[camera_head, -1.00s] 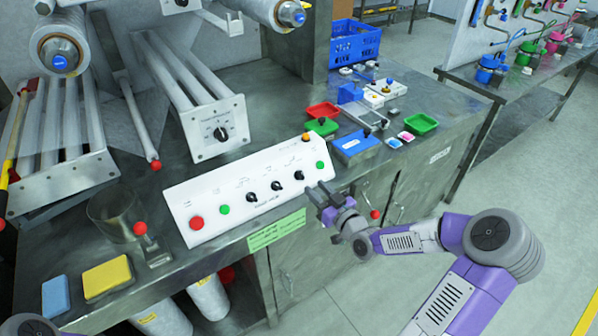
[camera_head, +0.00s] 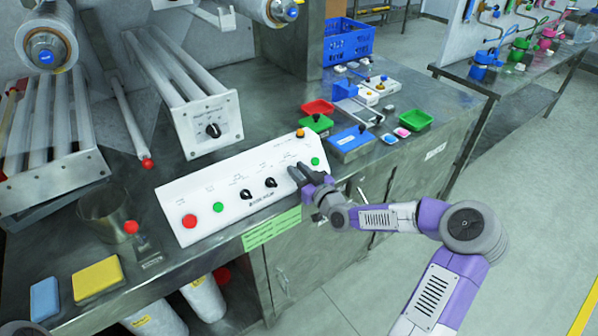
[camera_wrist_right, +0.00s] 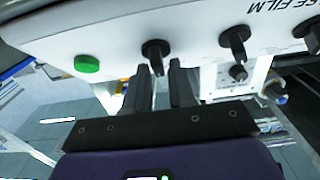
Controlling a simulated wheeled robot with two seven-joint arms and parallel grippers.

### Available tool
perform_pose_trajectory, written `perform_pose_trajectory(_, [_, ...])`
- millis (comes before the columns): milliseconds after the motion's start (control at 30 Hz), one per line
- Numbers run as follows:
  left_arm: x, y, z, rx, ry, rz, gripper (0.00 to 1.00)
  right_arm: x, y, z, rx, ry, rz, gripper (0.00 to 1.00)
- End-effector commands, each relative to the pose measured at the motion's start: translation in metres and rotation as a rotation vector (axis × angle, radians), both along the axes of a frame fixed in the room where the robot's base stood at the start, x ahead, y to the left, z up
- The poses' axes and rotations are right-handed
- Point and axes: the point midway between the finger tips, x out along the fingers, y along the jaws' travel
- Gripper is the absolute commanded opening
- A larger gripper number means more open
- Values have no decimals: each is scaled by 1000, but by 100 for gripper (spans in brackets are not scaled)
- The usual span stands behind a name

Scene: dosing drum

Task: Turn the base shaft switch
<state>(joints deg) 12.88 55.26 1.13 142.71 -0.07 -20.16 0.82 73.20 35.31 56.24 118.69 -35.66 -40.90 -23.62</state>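A white sloped control panel (camera_head: 240,188) stands on the steel bench. It carries a red button (camera_head: 189,221), green buttons and black rotary switches, two of which show, a left one (camera_head: 246,194) and a middle one (camera_head: 270,183). The switch labels are too small to read, so I cannot tell which is the base shaft switch. My right gripper (camera_head: 298,173) is at the panel's right part and hides the third switch. In the right wrist view, the fingers (camera_wrist_right: 163,78) are apart, with that black switch (camera_wrist_right: 156,50) between their tips; contact is unclear. My left gripper is not in view.
A roller unit's box with a black knob (camera_head: 213,130) stands behind the panel. A steel beaker (camera_head: 105,212) and yellow sponge (camera_head: 97,278) are at left. The floor at right is clear.

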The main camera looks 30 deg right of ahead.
Motion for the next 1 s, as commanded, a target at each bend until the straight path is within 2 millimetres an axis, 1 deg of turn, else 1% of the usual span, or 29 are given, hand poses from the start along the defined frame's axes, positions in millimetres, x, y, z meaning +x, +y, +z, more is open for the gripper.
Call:
perform_pose_trajectory(33, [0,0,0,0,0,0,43,0,0,0,0,0,0,16])
perform_pose_trajectory(133, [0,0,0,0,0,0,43,0,0,0,0,0,0,0])
perform_pose_trajectory(367, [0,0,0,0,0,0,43,0,0,0,2,0,-2,0])
perform_pose_trajectory(567, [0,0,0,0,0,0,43,0,1,0,40,3,-27,0])
perform_pose_trajectory(1000, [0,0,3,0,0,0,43,0,0,1,271,21,-190,0])
